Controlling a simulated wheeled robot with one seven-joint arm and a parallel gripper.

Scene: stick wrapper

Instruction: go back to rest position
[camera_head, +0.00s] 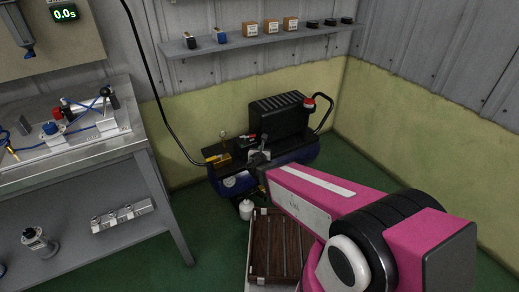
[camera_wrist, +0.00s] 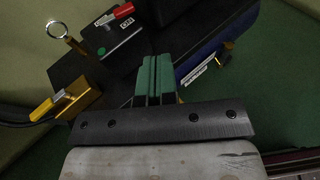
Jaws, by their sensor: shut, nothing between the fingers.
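My gripper (camera_wrist: 154,98) shows in the wrist view as two green fingers side by side with only a thin dark line between them. It is shut and holds nothing. In the head view my pink arm reaches from the lower right toward the compressor (camera_head: 281,117) in the corner, with its far end just in front of the machine. In the wrist view a dark box with a red lever (camera_wrist: 115,35) lies beyond the fingers. A brass block with a yellow lever (camera_wrist: 68,100) lies to their left.
A metal workbench (camera_head: 75,161) with fittings and blue hoses stands at left. A wall shelf (camera_head: 262,40) holds small boxes. A slatted brown crate (camera_head: 277,245) and a white bottle (camera_head: 246,209) stand below the arm. Green floor (camera_head: 215,222) is clear between bench and crate.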

